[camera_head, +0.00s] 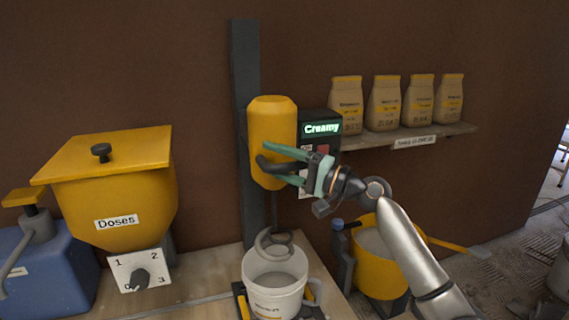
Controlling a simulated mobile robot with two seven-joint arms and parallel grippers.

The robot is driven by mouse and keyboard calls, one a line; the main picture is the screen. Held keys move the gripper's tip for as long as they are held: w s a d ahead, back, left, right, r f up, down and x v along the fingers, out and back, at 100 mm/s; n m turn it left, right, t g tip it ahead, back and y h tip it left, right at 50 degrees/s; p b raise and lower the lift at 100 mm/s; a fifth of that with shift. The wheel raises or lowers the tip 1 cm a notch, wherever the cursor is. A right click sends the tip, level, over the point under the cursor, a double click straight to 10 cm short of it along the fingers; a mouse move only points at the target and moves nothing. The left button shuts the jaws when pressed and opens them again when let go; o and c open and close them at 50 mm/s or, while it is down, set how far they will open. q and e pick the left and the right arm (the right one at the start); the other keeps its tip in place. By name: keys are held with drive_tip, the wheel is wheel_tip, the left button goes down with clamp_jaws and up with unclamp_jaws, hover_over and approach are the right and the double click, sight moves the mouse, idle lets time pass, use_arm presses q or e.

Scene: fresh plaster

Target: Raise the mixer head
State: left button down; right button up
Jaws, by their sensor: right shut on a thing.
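The yellow mixer head (272,115) is mounted on a dark upright column (246,70) against the brown wall. A dark curved handle (265,165) sticks out from its front. My right gripper (278,164), with green fingers, is shut on this handle; the fingers hide part of it. A grey spiral whisk (268,240) hangs below the head, and its lower end is at the mouth of a white bucket (275,301) with pale contents. My left gripper is not in view.
A control box with a "Creamy" display (321,128) sits right of the head. A shelf (405,137) holds several paper bags. A yellow hopper labelled "Doses" (125,185) with a dial and a blue container (45,268) stand left. A yellow bucket (375,265) is lower right.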

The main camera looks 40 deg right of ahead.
drive_tip(key=shift+s+d+f, duration=0.1)
drive_tip(key=shift+s+d, duration=0.15)
drive_tip(key=shift+s, duration=0.05)
drive_tip(key=b+v, duration=0.4)
drive_tip(key=v, duration=0.7)
drive_tip(key=shift+s, duration=0.35)
drive_tip(key=shift+d, duration=0.15)
